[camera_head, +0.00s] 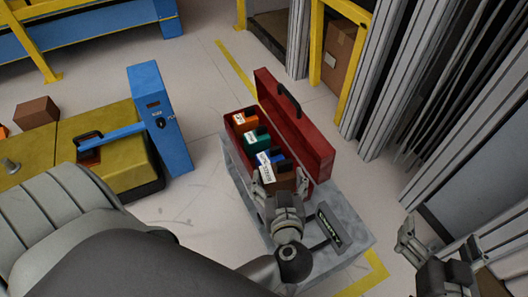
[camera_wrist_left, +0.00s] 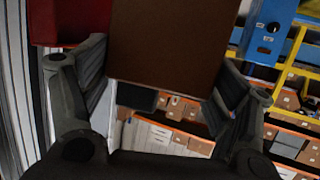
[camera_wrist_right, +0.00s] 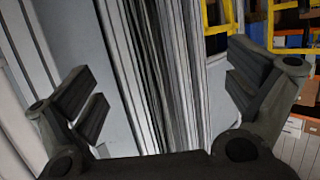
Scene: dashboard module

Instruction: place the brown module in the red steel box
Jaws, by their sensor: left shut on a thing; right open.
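The brown module (camera_head: 286,182) is at the near end of the open red steel box (camera_head: 316,152). My left gripper (camera_head: 279,190) is shut on it; the brown module (camera_wrist_left: 175,42) fills the space between the fingers in the left wrist view. I cannot tell whether it touches the box floor. Orange (camera_head: 244,121), green (camera_head: 257,139) and blue (camera_head: 270,158) modules sit in a row in the box beyond it. The box lid stands raised on the right side. My right gripper (camera_head: 432,247) is open and empty, right of the grey table.
The red box stands on a grey table (camera_head: 350,205) with a dark-handled item (camera_head: 329,224) at its near right. A blue upright panel (camera_head: 160,115) and a yellow case (camera_head: 115,135) are at left. Grey metal panels (camera_head: 415,80) line the right. Floor between is clear.

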